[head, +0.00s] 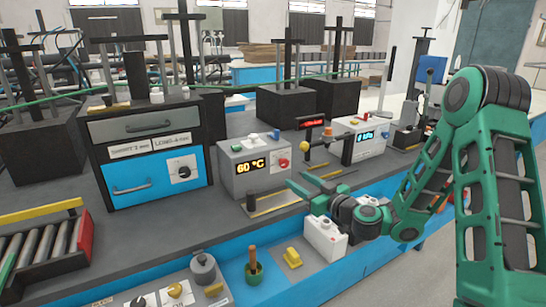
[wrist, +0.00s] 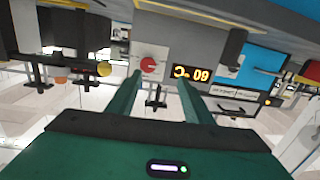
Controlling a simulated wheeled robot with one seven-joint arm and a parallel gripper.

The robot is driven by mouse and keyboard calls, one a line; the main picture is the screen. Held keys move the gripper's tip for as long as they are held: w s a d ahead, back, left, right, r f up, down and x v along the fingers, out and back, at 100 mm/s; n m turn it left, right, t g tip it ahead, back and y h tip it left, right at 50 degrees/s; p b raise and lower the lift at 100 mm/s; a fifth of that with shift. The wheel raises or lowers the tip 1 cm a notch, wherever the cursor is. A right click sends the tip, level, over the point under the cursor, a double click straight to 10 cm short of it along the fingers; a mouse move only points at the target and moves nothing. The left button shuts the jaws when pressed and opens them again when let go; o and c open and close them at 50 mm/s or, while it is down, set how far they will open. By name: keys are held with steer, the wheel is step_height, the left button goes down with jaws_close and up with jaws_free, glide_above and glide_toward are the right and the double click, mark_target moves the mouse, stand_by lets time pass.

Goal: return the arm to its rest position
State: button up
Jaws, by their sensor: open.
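My arm is green and black and reaches in from the right in the head view. My gripper (head: 312,188) is out over the bench, in front of the grey box (head: 255,168) with the 60 °C display. Its two green fingers are apart with nothing between them. In the wrist view, my gripper (wrist: 160,88) also shows open, and the grey box (wrist: 150,52) with a red knob lies beyond the fingertips, upside down in the picture.
A cabinet (head: 156,185) with grey and blue drawers stands at the left. A second display box (head: 360,140) stands right of my gripper. A roller tray (head: 85,240) is at the front left.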

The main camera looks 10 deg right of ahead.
steer(key=s+d+f+n+g+h, duration=0.1)
steer(key=s+d+f+n+g, duration=0.2)
steer(key=s+g, duration=0.65)
steer(key=s+d+m+g+h, duration=0.3)
steer(key=s+d+m+h, duration=0.45)
steer(key=s+d, duration=1.05)
steer(key=s+d+r+m+g, duration=0.1)
steer(key=s+m, duration=0.3)
steer(key=s, duration=0.4)
steer(key=s+d+r+m+g, duration=0.1)
steer(key=s+r+m+g, duration=0.1)
steer(key=s, duration=0.7)
steer(key=shift+s+d+r+m, duration=0.15)
steer(key=shift+r+m, duration=0.5)
steer(key=shift+m, duration=0.4)
steer(key=shift+y, duration=0.25)
steer(key=shift+w+f, duration=0.25)
steer(key=shift+w, duration=0.4)
